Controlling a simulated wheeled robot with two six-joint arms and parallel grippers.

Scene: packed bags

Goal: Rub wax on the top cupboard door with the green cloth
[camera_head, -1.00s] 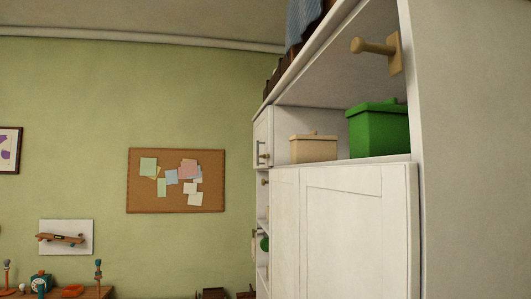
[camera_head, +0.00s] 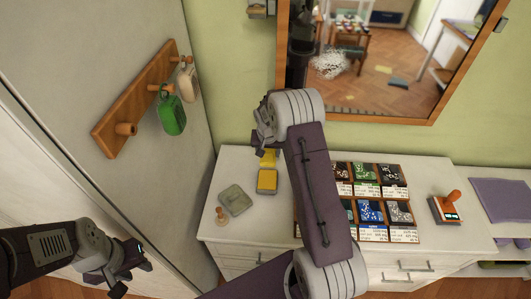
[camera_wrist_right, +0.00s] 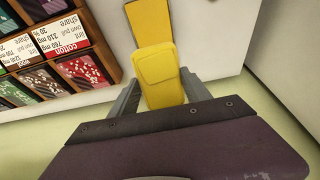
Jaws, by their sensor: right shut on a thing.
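My right gripper (camera_wrist_right: 158,95) is shut on a small yellow block with rounded corners (camera_wrist_right: 160,72), above the white dresser top. In the head view the block (camera_head: 268,156) is partly hidden by my right gripper (camera_head: 266,146). A second flat yellow piece (camera_head: 267,181) lies just in front of it. A green folded piece (camera_head: 366,173) sits in a sample tray (camera_head: 407,240); I cannot tell if it is the green cloth. A grey-green square piece (camera_head: 236,200) lies on the dresser. My left gripper (camera_head: 137,279) looks open and empty at lower left. The cupboard door is not clearly in view.
The white dresser (camera_head: 225,240) also carries a small wooden knob-like piece (camera_head: 221,215) and an orange-handled stamp-like thing (camera_head: 447,207). A wooden peg rail (camera_head: 125,105) holds a green tag (camera_head: 172,115) and a cream one (camera_head: 188,83). A mirror (camera_head: 375,55) hangs behind.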

